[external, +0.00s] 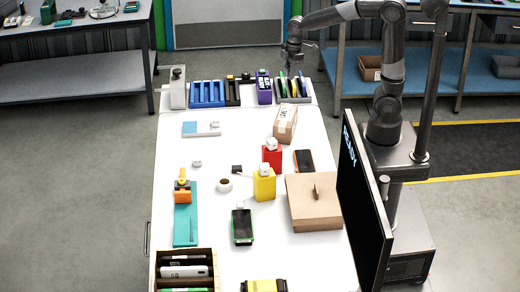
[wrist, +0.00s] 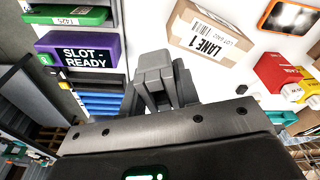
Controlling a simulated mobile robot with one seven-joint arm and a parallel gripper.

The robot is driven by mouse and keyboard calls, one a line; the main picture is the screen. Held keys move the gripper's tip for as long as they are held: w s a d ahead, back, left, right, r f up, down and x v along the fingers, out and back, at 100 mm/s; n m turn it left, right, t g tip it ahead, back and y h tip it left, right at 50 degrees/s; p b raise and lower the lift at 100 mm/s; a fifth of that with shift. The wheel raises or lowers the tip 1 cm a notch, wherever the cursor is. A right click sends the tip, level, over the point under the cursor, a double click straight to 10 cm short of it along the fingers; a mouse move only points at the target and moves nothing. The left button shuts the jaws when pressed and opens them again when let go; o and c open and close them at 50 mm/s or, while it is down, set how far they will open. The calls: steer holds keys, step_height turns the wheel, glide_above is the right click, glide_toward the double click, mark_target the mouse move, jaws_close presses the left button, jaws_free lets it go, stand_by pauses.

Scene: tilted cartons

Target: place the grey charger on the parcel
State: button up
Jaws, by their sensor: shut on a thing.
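The parcel (external: 285,124) is a tan cardboard box with a white label, lying askew near the back right of the white table. In the wrist view the parcel (wrist: 208,38) shows its "LANE 1" label. My gripper (external: 293,50) is raised beyond the table's far end, above the rack and apart from the parcel. In the wrist view my gripper (wrist: 158,88) is shut on a grey block, which I take to be the grey charger (wrist: 152,64). Its edges blend with the grey fingers, and it is too small to make out in the external view.
A rack with blue slots (external: 207,93) and a purple "SLOT - READY" box (external: 264,90) lines the far end. Red (external: 272,158) and yellow boxes (external: 264,187) stand mid-table. A large lidded carton (external: 315,208) and black screen (external: 362,190) are at right.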

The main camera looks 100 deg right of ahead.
steer(key=s+a, duration=0.2)
steer(key=s, duration=0.1)
glide_above(284, 116)
steer(key=f, duration=0.6)
steer(key=shift+s+d, duration=0.2)
steer(key=shift+s, duration=0.1)
steer(key=shift+f, duration=2.05)
steer(key=o, duration=1)
steer(key=shift+f, duration=0.15)
